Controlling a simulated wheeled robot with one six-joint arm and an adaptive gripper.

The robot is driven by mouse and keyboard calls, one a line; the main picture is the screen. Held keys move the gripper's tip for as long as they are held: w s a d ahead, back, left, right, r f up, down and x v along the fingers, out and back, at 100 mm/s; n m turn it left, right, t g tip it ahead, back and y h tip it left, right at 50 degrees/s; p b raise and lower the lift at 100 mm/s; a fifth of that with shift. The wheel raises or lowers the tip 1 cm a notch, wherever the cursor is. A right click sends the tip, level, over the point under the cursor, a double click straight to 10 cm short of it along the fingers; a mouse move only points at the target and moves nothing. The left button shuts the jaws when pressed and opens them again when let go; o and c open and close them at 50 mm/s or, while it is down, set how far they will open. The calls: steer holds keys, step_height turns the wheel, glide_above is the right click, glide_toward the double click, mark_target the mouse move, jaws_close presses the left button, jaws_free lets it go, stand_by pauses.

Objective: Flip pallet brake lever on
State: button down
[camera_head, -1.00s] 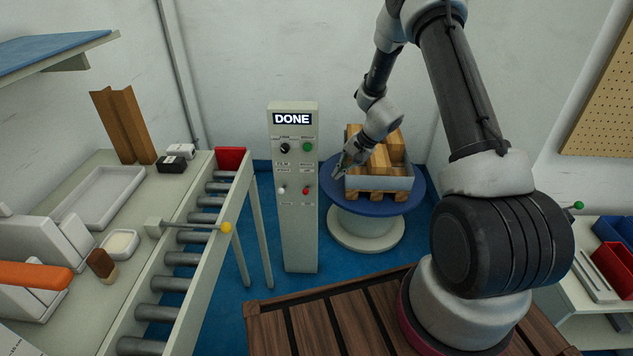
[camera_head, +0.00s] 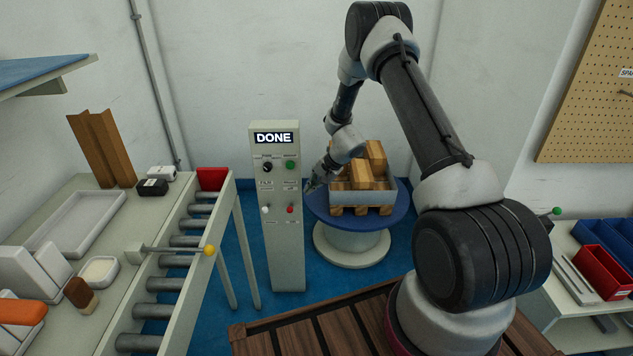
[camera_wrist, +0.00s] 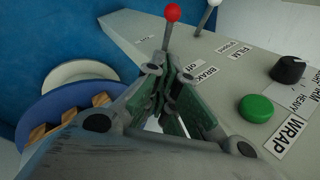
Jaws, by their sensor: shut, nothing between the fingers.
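The brake lever is a small lever with a red ball tip (camera_head: 290,210) low on the right of the grey control post (camera_head: 285,250). In the wrist view its red ball (camera_wrist: 172,12) stands on a thin stem just beyond my fingertips, beside a label reading BRAKE and OFF. My gripper (camera_head: 311,184) is at the right edge of the post, near the lever's height or a little above it. In the wrist view my gripper (camera_wrist: 170,80) is shut and empty, its fingers pointing at the stem. I cannot tell whether they touch it.
The post also has a white-tipped lever (camera_head: 265,209), a black knob (camera_head: 267,167), a green button (camera_head: 290,165) and a DONE display (camera_head: 273,138). A blue turntable (camera_head: 395,215) with a pallet of boxes stands right. A roller conveyor (camera_head: 160,283) is at left.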

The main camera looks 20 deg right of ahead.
mark_target(290, 208)
steer(key=shift+w+a+f, duration=0.15)
steer(key=shift+a+f, duration=2.1)
steer(key=shift+f, duration=0.3)
steer(key=shift+f, duration=0.1)
